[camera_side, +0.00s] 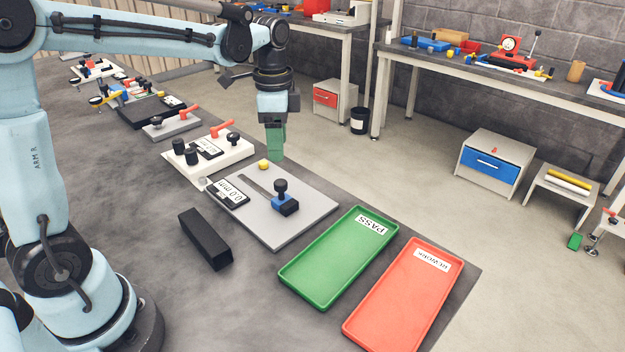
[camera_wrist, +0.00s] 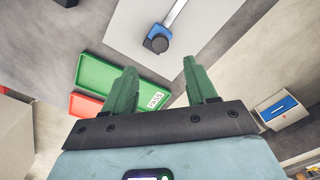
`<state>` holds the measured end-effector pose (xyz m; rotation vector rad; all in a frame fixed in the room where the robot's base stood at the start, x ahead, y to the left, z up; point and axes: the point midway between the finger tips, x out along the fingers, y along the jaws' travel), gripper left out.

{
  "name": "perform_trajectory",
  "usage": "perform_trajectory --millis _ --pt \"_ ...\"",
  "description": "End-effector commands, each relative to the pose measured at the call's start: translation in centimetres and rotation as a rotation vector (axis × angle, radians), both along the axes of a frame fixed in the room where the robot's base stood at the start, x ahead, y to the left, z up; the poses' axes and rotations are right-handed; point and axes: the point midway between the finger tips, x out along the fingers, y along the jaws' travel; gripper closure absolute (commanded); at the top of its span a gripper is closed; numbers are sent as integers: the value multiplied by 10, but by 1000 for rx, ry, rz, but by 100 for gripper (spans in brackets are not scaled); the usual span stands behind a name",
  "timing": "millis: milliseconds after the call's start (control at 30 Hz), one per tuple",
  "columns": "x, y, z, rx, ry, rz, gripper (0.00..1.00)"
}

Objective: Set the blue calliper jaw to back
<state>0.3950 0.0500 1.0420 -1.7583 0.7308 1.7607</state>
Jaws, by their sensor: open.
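The blue calliper jaw (camera_side: 285,205) with a black knob on top sits in the slot of a grey plate (camera_side: 268,232), towards the slot's end nearer the green tray. A small display reading 0.0 mm (camera_side: 231,193) is at the plate's other end. In the wrist view the blue jaw (camera_wrist: 159,37) shows beyond my fingers on the pale plate (camera_wrist: 200,50). My gripper (camera_side: 276,148) hangs above the far side of the plate, apart from the jaw. Its green fingers (camera_wrist: 158,90) are spread and empty in the wrist view.
A green PASS tray (camera_side: 297,272) and a red tray (camera_side: 362,315) lie right of the plate. A black block (camera_side: 206,239) lies in front of it. A white fixture with black knobs (camera_side: 205,172) stands to the left.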

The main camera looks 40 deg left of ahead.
Motion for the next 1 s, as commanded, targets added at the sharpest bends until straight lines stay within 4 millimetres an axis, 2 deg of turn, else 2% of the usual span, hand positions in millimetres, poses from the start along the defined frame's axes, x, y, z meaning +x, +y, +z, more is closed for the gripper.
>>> perform_trajectory --millis 300,500,700,1000 --pt "0 0 -53 0 -1 1 43" --pt "1 0 -79 0 -1 1 43" --pt "0 0 -92 1 -2 2 43" --pt "0 0 -94 0 -1 2 43"
